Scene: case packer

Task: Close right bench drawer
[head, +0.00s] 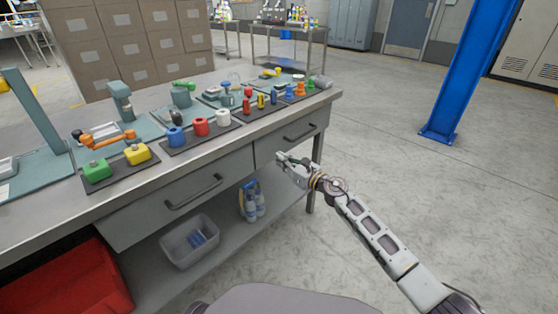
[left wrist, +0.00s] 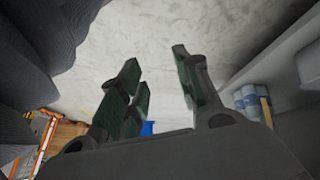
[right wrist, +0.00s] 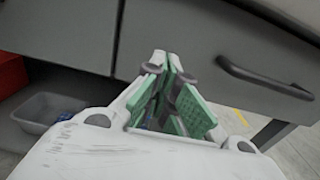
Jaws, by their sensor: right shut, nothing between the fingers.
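The right bench drawer (head: 280,145) is a grey front with a dark bar handle (head: 300,131), under the right end of the bench top. Its face looks about level with the left drawer (head: 150,207); I cannot tell whether a small gap remains. My right gripper (head: 281,158) is shut and empty near the lower left part of the right drawer. In the right wrist view, its fingertips (right wrist: 168,62) point at this drawer front (right wrist: 190,35), left of the handle (right wrist: 265,80); contact is unclear. My left gripper (left wrist: 155,60) is open and empty, low beside the bench.
The bench top (head: 215,155) holds mats with bottles, spools and tools. A lower shelf (head: 225,235) carries a grey bin (head: 178,257) and spray bottles (head: 250,202). A red crate (head: 70,285) is at lower left. The floor right of the bench is clear up to a blue column (head: 470,75).

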